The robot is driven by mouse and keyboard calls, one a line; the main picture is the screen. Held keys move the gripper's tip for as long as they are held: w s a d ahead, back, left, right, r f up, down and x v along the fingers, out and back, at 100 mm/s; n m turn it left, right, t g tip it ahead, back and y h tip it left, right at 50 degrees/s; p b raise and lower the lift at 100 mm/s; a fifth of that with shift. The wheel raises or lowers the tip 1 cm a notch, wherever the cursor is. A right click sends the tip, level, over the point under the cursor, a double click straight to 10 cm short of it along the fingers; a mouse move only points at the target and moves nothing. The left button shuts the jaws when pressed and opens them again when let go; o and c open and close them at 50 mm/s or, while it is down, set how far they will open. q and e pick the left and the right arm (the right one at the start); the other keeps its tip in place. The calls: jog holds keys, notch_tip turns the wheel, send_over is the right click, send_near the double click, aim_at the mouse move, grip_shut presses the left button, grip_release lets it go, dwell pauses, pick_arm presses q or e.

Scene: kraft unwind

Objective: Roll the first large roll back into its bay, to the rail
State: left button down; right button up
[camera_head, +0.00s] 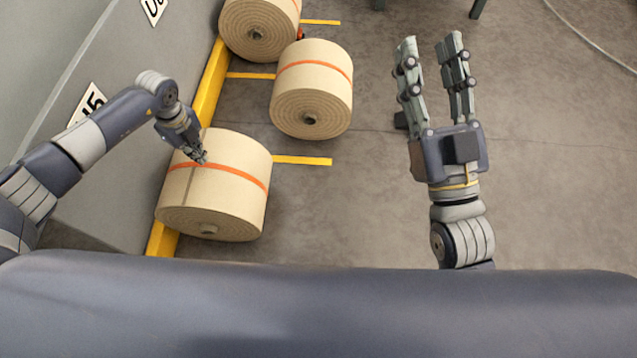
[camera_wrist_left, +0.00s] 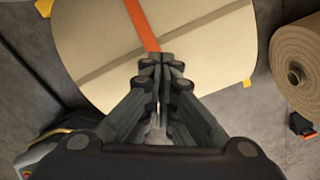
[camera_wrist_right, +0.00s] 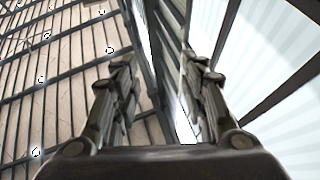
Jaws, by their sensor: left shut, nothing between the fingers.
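Three large kraft rolls with orange bands lie on their sides in the head view. The near roll (camera_head: 225,190) lies against the yellow rail (camera_head: 211,82); the middle roll (camera_head: 312,90) lies away from the rail, to its right; the far roll (camera_head: 258,28) is at the top, near the rail. My left gripper (camera_head: 201,158) is shut and empty, its tips over the near roll beside its orange band. The left wrist view shows the tips (camera_wrist_left: 165,62) in front of that roll (camera_wrist_left: 205,45); contact cannot be told. My right gripper (camera_head: 428,40) is open and empty.
A grey wall (camera_head: 75,60) with number signs stands left behind the rail. Yellow floor lines (camera_head: 303,160) mark the bays. A small red item (camera_head: 300,34) is by the far roll. The floor (camera_head: 370,210) right of the near roll is clear.

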pick_arm(q)
jog(key=shift+r+p, duration=0.3)
jog(key=shift+r, duration=0.1)
jog(key=shift+r+p, duration=0.45)
pick_arm(e)
notch_tip(320, 180, down, 8)
jog(key=w+g+h, duration=0.1)
jog(key=w+g, duration=0.1)
jog(key=g, duration=0.2)
jog(key=shift+d+r+g+h, duration=0.2)
jog(key=shift+d+g+h, duration=0.05)
jog(key=shift+g+h, duration=0.05)
jog(key=shift+w, duration=0.1)
